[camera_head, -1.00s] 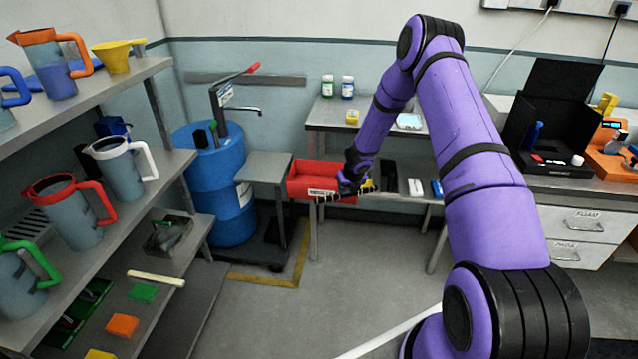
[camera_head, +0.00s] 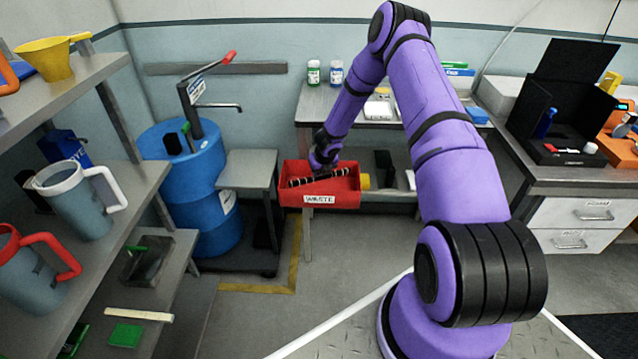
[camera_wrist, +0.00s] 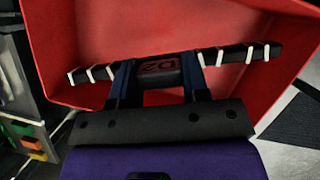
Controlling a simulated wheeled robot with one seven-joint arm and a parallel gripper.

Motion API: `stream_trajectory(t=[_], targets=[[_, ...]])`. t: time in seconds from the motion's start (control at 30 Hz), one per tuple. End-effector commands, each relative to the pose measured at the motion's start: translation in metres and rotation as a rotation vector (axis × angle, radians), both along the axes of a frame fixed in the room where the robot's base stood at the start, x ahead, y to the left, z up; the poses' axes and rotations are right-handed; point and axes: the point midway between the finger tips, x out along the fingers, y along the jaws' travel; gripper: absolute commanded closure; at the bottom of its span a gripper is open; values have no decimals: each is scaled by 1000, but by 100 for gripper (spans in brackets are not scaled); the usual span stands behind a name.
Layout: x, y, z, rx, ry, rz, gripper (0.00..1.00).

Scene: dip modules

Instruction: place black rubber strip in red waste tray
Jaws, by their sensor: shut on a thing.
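The black rubber strip (camera_head: 319,177) has white bands across it. In the wrist view the strip (camera_wrist: 228,56) lies crosswise between the two fingers of my gripper (camera_wrist: 158,75), which is shut on its middle. In the head view my gripper (camera_head: 322,172) is over the red waste tray (camera_head: 337,199), with the strip tilted slightly at the rim's height. The tray's label reads WASTE. In the wrist view the red tray (camera_wrist: 170,25) fills the background behind the strip. Whether the strip touches the tray is unclear.
A blue drum (camera_head: 205,220) and a small grey table (camera_head: 250,168) stand left of the tray. A yellow object (camera_head: 365,182) sits beside the tray's right end. Shelves with jugs (camera_head: 85,205) are at the left; a bench with a black box (camera_head: 570,105) is at the right.

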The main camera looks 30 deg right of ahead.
Motion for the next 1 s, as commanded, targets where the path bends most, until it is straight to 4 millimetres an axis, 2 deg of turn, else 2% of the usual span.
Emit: stream_trajectory(t=[0.1,0.33,0.6,0.97,1.0], targets=[[0,1,-14,1,0,1,82],[0,1,-27,2,0,1,82],[0,1,-59,2,-1,1,82],[0,1,-62,0,-1,1,82],[0,1,-62,0,-1,1,53]])
